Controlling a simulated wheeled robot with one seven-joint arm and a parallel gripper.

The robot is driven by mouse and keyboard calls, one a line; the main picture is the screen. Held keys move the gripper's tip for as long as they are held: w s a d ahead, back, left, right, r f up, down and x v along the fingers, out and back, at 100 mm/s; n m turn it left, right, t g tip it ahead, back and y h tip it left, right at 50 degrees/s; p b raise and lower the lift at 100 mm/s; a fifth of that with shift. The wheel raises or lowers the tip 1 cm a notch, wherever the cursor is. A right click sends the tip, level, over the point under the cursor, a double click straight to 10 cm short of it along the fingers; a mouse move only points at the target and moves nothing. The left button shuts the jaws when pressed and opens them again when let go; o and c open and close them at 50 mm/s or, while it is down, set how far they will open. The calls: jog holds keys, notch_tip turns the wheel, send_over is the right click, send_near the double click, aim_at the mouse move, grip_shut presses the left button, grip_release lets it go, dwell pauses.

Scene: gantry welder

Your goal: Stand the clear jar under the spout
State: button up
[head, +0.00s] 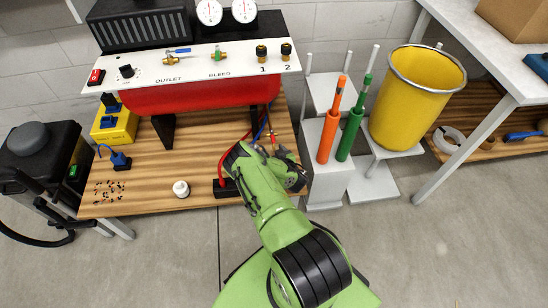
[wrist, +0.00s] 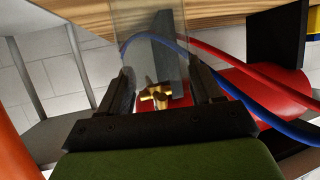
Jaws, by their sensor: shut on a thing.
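The clear jar (wrist: 150,30) shows in the wrist view as a see-through shape between the fingers. My gripper (wrist: 163,88) is shut on it, and the wood bench top lies at the picture's upper edge, close to the jar. A brass fitting (wrist: 155,96), which looks like the spout, shows behind or through the jar in front of the red tank. I cannot tell the gap between them. In the head view my gripper (head: 284,158) is at the bench's right front, beside the red tank (head: 200,96); the jar cannot be made out there.
Red and blue hoses (wrist: 235,95) run close to my gripper. A black block (head: 226,188) with a red cable and a small white bottle (head: 181,189) stand on the wooden bench (head: 150,180). Orange (head: 332,125) and green (head: 354,125) cylinders and a yellow bin (head: 412,100) stand at right.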

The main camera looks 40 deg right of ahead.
jog(key=shift+f, duration=0.85)
jog(key=shift+r, duration=0.2)
jog(key=o, duration=1.4)
jog(key=shift+f, duration=0.15)
